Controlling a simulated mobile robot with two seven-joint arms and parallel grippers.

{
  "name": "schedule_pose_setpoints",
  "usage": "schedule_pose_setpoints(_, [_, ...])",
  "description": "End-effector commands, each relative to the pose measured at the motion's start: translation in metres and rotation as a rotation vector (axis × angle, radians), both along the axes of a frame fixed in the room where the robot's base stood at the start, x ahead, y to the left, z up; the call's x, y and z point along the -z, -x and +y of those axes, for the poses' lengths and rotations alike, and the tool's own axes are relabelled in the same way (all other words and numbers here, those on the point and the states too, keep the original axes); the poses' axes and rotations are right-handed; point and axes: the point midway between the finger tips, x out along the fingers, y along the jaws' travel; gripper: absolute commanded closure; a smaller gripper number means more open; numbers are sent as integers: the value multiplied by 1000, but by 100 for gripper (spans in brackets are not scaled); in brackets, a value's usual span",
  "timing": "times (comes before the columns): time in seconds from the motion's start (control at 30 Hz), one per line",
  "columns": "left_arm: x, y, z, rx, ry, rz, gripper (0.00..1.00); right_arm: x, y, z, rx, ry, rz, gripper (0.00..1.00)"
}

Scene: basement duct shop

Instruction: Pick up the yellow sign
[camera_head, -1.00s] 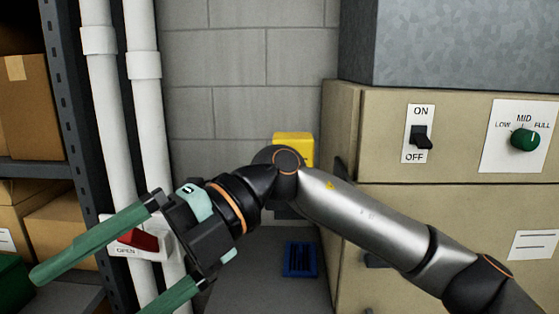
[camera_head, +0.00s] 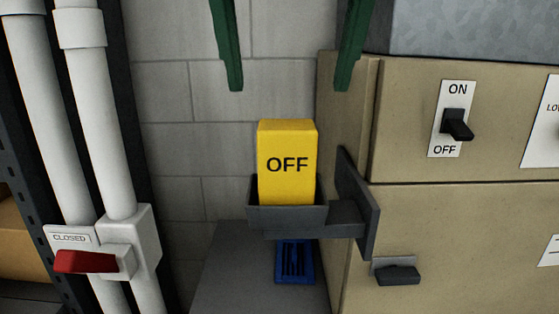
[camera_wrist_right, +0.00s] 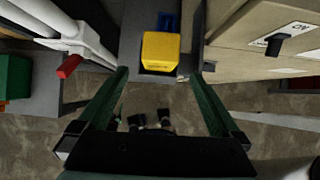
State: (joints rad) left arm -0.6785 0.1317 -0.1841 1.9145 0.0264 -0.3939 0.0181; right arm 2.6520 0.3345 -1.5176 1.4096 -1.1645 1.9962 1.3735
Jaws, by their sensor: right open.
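The yellow sign (camera_head: 288,140), marked OFF, stands upright in a dark grey holder (camera_head: 285,217) on a bracket at the side of the beige cabinet. My right gripper (camera_head: 289,88) is open and empty. Its two green fingers come down from the top of the head view, one to each side above the sign, and do not touch it. In the right wrist view, the sign (camera_wrist_right: 160,48) lies between and beyond the green fingertips (camera_wrist_right: 158,74). My left gripper is not in view.
The beige cabinet (camera_head: 450,210) with an ON/OFF switch (camera_head: 457,124) stands close on the right. White pipes (camera_head: 95,130) and a red-handled valve (camera_head: 85,262) by a CLOSED label are on the left. A blue object (camera_head: 294,262) lies below the holder.

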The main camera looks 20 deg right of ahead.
Motion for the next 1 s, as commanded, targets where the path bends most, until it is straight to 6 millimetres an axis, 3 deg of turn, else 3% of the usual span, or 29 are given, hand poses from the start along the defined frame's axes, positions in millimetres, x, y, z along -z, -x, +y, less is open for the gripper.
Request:
schedule_pose_setpoints(0.33, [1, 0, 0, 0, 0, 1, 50, 48, -30, -10, 2, 2, 2, 0])
schedule_pose_setpoints(1.0, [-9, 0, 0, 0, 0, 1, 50, 101, -67, -20, 0, -1, 0, 0])
